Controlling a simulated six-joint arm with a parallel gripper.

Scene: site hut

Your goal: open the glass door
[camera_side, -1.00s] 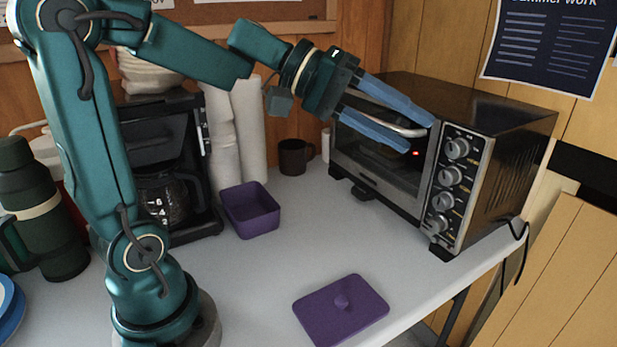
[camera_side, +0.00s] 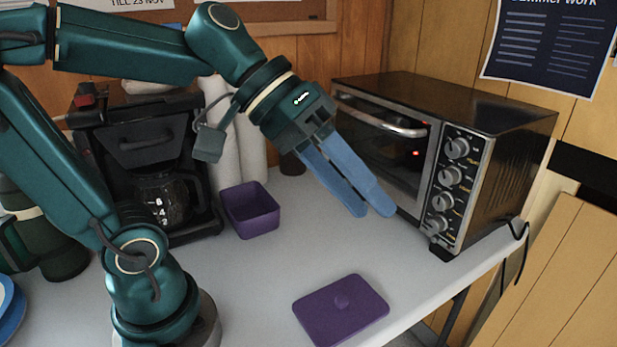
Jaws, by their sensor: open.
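The toaster oven (camera_side: 480,105) stands at the right of the table. Its dark glass door (camera_side: 372,150) is shut, with a silvery bar handle (camera_side: 384,120) across its top. My gripper (camera_side: 371,209) has two blue fingers, apart and empty. It points down and to the right, in front of the oven, with its fingertips lower than the handle in the picture and clear of it. The fingers hide part of the lower glass.
A purple open box (camera_side: 250,211) and its purple lid (camera_side: 341,309) sit on the grey table (camera_side: 250,285). A coffee maker (camera_side: 138,140) stands behind my arm. Control knobs (camera_side: 443,202) line the oven's right front. The table between box, lid and oven is clear.

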